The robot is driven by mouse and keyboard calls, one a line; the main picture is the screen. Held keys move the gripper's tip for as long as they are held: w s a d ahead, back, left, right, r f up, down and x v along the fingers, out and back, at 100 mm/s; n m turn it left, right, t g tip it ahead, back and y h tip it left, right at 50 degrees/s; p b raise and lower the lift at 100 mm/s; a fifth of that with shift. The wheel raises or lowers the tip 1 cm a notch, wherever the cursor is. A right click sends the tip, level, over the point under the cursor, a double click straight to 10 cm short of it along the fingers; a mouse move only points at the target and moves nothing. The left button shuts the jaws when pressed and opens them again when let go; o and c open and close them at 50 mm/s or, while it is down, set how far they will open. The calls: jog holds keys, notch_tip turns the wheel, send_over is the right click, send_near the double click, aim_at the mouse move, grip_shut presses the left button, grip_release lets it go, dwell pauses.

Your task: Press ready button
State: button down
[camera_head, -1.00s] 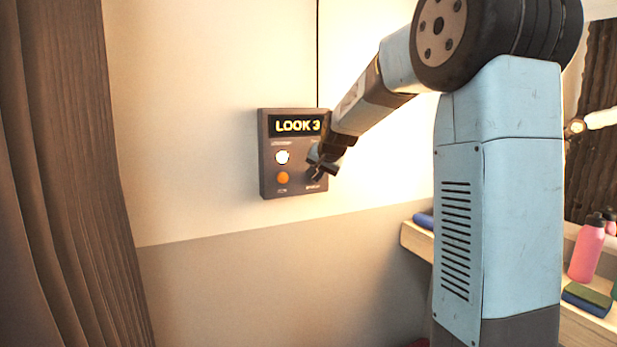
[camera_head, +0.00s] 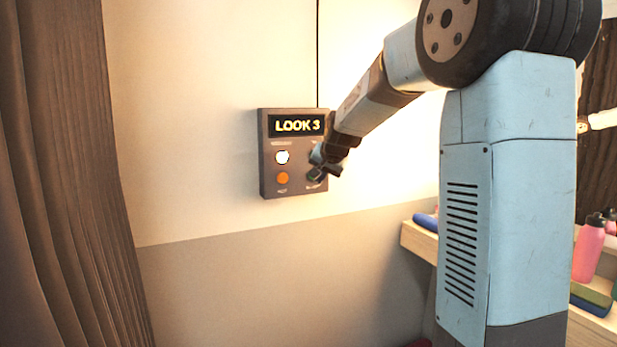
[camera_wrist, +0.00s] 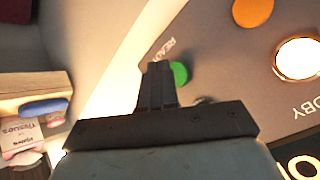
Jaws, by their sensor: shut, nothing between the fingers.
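A dark grey control box (camera_head: 294,188) is fixed to the wall, with a lit display reading "LOOK 3". On it are a lit white button (camera_head: 282,157) and an orange button (camera_head: 282,178). The green ready button (camera_wrist: 179,73) shows in the wrist view beside my fingertips, next to lettering that begins "READ"; it is partly hidden by the fingers. My gripper (camera_wrist: 158,70) is shut and empty, close in front of the box's lower right part. In the head view my gripper (camera_head: 325,172) covers much of that corner. I cannot tell whether it touches the button.
A brown curtain (camera_head: 60,180) hangs at the left. A wooden shelf (camera_head: 417,241) at the right holds a blue rolled item (camera_head: 426,221), a pink bottle (camera_head: 588,252) and a green and blue block (camera_head: 591,299). The wall below the box is clear.

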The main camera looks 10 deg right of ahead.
jog(key=shift+s+d, duration=0.25)
jog(key=shift+s, duration=1)
jog(key=shift+s+d, duration=0.2)
jog(key=shift+s, duration=1)
jog(key=s+f+n+g, duration=0.1)
jog(key=s+f+n, duration=0.1)
jog(key=s, duration=1.6)
jog(key=s+a+f+n+g, duration=0.1)
jog(key=s+n, duration=0.3)
jog(key=s, duration=1.4)
jog(key=shift+s+f+g+h, duration=0.4)
jog(key=shift+f+g, duration=0.1)
jog(key=shift+g, duration=0.2)
jog(key=shift+a, duration=0.1)
jog(key=shift+a, duration=0.5)
